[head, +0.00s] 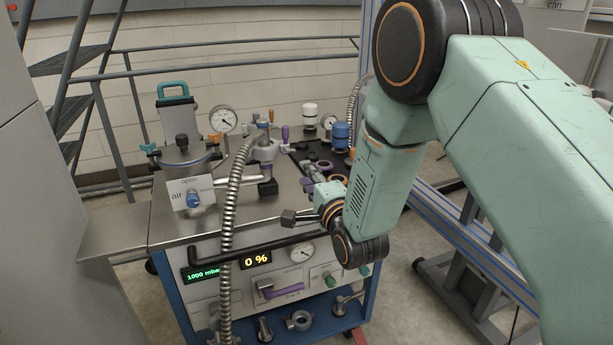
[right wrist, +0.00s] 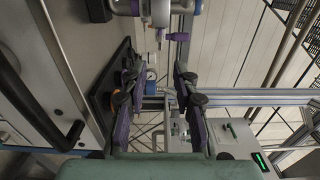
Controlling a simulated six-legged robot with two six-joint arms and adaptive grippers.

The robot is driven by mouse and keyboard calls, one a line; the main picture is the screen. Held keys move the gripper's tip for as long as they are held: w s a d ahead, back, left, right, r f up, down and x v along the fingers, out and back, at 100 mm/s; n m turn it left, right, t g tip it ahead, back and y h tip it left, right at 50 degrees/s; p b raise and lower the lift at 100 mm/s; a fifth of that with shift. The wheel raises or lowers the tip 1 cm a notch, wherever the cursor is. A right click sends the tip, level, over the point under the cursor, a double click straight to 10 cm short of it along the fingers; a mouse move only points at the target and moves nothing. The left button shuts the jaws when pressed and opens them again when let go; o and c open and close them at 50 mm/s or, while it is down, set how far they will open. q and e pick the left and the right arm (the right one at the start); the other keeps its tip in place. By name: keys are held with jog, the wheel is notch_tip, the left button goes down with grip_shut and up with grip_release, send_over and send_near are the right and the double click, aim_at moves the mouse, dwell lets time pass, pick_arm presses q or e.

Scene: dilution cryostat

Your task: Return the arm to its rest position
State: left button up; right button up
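My right arm (head: 375,190) comes in from the upper right and reaches down over the cart's right side. My right gripper (head: 318,178) is beyond its wrist, small and partly hidden, above the black tray area. In the right wrist view my right gripper (right wrist: 158,68) shows two purple and black fingers set well apart, with nothing held between them. My left gripper and left arm are not in view.
The steel-topped cart (head: 225,215) carries a lidded vessel (head: 185,165), a gauge (head: 223,119), a ribbed metal hose (head: 230,215), a white-capped bottle (head: 310,112) and a blue-capped one (head: 341,133). Railings run behind.

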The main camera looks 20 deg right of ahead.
jog(key=s+f+n+g, duration=0.9)
jog(key=s+f+n, duration=0.55)
jog(key=f, duration=0.55)
jog(key=s+f+n+g, duration=0.1)
jog(key=s+f+g, duration=0.2)
jog(key=s, duration=0.7)
jog(key=s+f+n+g, duration=0.1)
jog(key=s+f+g, duration=0.2)
jog(key=s, duration=0.7)
jog(key=s+f+n+g, duration=0.1)
jog(key=s+f+g, duration=0.2)
jog(key=s, duration=0.8)
jog(key=shift+d+f+h, duration=0.3)
jog(key=shift+d, duration=0.05)
jog(key=shift+w, duration=0.1)
